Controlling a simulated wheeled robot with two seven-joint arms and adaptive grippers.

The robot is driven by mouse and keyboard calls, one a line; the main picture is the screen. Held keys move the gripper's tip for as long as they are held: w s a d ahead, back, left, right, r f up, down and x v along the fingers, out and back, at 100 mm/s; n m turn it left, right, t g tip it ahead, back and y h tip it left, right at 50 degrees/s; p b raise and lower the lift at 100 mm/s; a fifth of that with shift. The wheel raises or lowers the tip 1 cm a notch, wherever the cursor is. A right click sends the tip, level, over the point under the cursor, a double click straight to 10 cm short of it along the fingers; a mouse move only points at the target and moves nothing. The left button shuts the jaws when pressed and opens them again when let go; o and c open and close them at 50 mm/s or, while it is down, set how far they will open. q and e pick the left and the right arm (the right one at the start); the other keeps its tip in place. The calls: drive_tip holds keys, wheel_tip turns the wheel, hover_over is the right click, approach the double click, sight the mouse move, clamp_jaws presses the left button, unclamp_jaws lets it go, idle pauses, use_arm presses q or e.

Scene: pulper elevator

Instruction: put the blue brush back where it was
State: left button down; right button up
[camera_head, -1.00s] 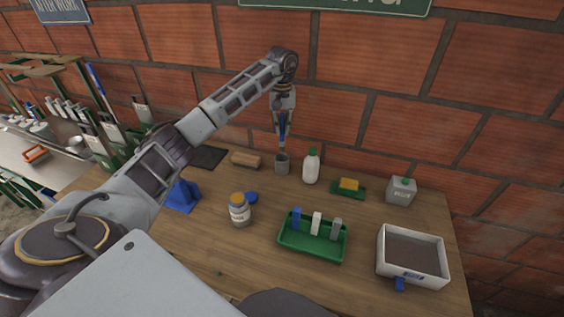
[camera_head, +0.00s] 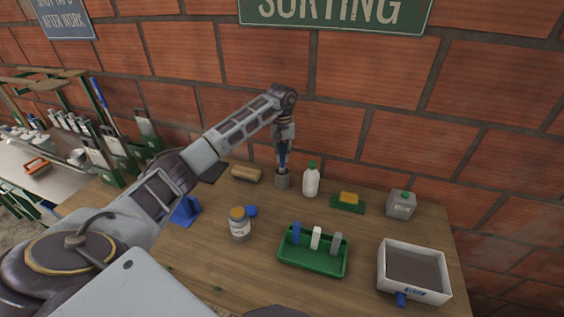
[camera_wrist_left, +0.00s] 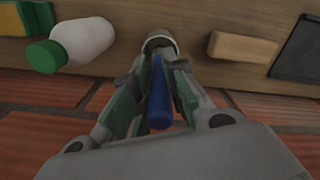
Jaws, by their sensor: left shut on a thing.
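My left gripper (camera_head: 283,150) is shut on the blue brush (camera_head: 282,160), which it holds upright by the handle. In the left wrist view the blue handle (camera_wrist_left: 159,95) stands between the two fingers (camera_wrist_left: 158,80). Below it is a small grey cup (camera_head: 282,180) near the back of the table, which also shows in the left wrist view (camera_wrist_left: 158,39). The brush's lower end is at the cup's mouth and seems to be inside it; how deep it sits is hidden. My right gripper is not in view.
A white bottle with a green cap (camera_head: 311,180) stands close right of the cup. A wooden block (camera_head: 246,174) lies to its left.

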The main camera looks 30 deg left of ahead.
sight(282, 167)
use_arm(q)
drive_tip(key=shift+f+p, duration=0.3)
drive_tip(key=shift+f, duration=1.55)
drive_tip(key=shift+f, duration=0.15)
drive_tip(key=c, duration=1.5)
unclamp_jaws()
drive_tip(key=shift+o, duration=0.2)
